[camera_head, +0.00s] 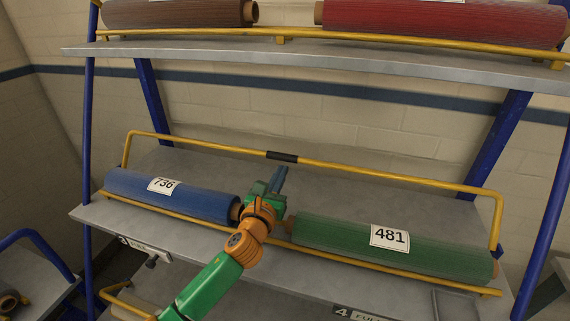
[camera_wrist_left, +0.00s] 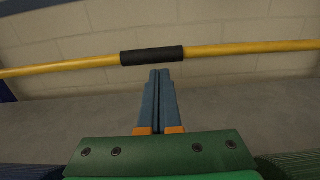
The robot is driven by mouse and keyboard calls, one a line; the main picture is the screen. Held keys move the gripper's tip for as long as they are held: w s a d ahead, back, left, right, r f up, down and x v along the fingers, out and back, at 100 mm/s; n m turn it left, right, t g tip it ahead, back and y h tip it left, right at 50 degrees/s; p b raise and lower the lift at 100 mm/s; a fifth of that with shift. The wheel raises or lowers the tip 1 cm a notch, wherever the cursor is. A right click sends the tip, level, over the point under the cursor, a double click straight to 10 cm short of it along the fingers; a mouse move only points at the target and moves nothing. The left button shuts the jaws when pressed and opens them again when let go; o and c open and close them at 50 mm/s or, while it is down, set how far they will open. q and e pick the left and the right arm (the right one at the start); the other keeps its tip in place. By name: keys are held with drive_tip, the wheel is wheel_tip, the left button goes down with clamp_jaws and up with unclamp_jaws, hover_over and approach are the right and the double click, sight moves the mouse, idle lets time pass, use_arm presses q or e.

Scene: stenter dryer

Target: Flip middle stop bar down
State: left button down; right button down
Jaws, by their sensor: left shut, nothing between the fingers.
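The middle stop bar (camera_head: 340,169) is a yellow bar with a black grip (camera_head: 282,156) at its middle. It stands raised above the rolls on the middle shelf, in the head view. In the left wrist view the bar (camera_wrist_left: 232,49) runs across the top, with its black grip (camera_wrist_left: 152,56) just beyond my fingertips. My left gripper (camera_head: 279,173) reaches between the two rolls, just below the grip. Its fingers (camera_wrist_left: 159,75) are shut with nothing between them. I cannot tell whether they touch the bar. My right gripper is not in view.
A blue roll (camera_head: 195,201) labelled 736 and a green roll (camera_head: 350,236) labelled 481 lie on the middle shelf (camera_head: 168,240). The upper shelf (camera_head: 330,58) holds a brown roll (camera_head: 170,14) and a red roll (camera_head: 430,22). Blue posts (camera_head: 88,130) flank the rack.

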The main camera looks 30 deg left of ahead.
use_arm(q)
drive_tip(key=shift+x, duration=1.1)
drive_tip(key=shift+w+a, duration=0.1)
drive_tip(key=shift+w, duration=0.45)
drive_tip(key=shift+r, duration=0.1)
